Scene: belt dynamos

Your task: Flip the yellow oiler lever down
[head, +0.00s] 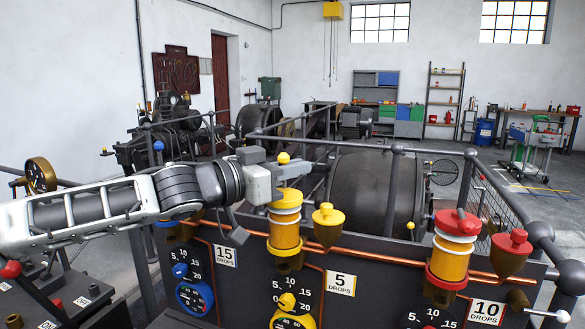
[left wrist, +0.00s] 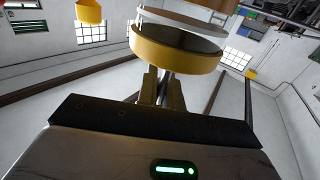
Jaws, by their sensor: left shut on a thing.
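The yellow oiler (head: 285,226) stands on the dark panel beside the "5 drops" label. Its lever shows as a small yellow ball (head: 283,158) above the cap, so the lever points up. My left gripper (head: 283,176) comes in from the left at cap height, just below the ball. It is shut on the lever; the grip itself is mostly hidden. In the left wrist view the closed fingers (left wrist: 162,90) reach up beneath a yellow round part of the oiler (left wrist: 178,48), with something dark between them. My right gripper is not in view.
A yellow cup (head: 327,228) stands just right of the oiler. The red oiler (head: 455,245) and a red-capped cup (head: 511,254) are further right. A copper pipe (head: 370,262) runs along the panel. A grey railing (head: 420,151) and a large dark drum (head: 375,195) lie behind.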

